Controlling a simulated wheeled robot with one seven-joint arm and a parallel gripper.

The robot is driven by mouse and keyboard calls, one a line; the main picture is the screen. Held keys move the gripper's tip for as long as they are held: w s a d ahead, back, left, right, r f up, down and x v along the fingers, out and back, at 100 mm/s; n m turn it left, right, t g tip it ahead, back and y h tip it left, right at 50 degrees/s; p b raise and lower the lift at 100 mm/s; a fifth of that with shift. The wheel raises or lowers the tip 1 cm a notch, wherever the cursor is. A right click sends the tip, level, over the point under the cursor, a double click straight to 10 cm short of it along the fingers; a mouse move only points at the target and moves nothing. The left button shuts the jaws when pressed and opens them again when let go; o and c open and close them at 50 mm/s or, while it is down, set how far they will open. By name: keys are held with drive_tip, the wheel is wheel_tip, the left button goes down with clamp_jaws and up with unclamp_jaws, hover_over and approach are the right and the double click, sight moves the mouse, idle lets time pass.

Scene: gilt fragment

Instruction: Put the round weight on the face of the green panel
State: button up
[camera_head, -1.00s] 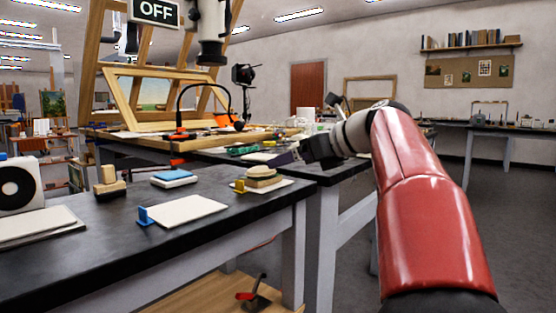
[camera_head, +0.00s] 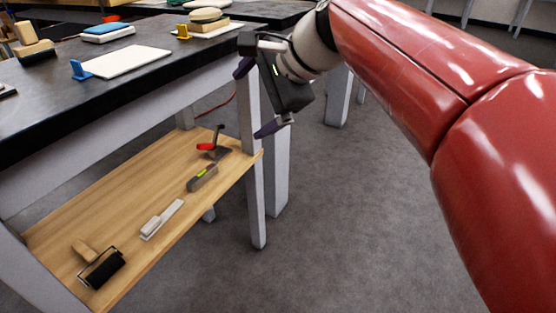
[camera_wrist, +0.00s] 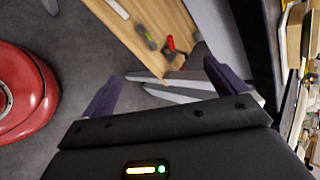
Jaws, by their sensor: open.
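My gripper (camera_head: 256,98) is open and empty, with its purple-tipped fingers apart beside the right end of the workbench, above the floor. In the wrist view my gripper (camera_wrist: 163,84) has nothing between its fingers; bench legs and a shelf corner show beyond them. A rounded beige piece (camera_head: 208,14) rests on a tan block on a white sheet at the bench's right end; I cannot tell whether it is the round weight. I cannot make out a green panel for certain. A white panel (camera_head: 127,61) with a blue clip (camera_head: 79,70) lies flat on the bench.
The wooden lower shelf (camera_head: 130,200) holds a black roller (camera_head: 103,268), a pale long tool (camera_head: 161,219), a grey tool with a green mark (camera_head: 202,178) and a red-handled tool (camera_head: 213,145). The black benchtop (camera_head: 40,105) has a blue-topped block (camera_head: 108,31). Open floor (camera_head: 340,210) lies right.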

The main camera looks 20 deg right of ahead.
drive_tip(key=s+a+f+n+g+h, duration=0.2)
drive_tip(key=s+f+n+h, duration=0.3)
drive_tip(key=s+f+n, duration=0.9)
wheel_tip(320, 180, down, 4)
drive_tip(key=shift+s+n, duration=0.25)
drive_tip(key=shift+n, duration=0.75)
wheel_tip(320, 180, up, 6)
drive_tip(key=p, duration=0.6)
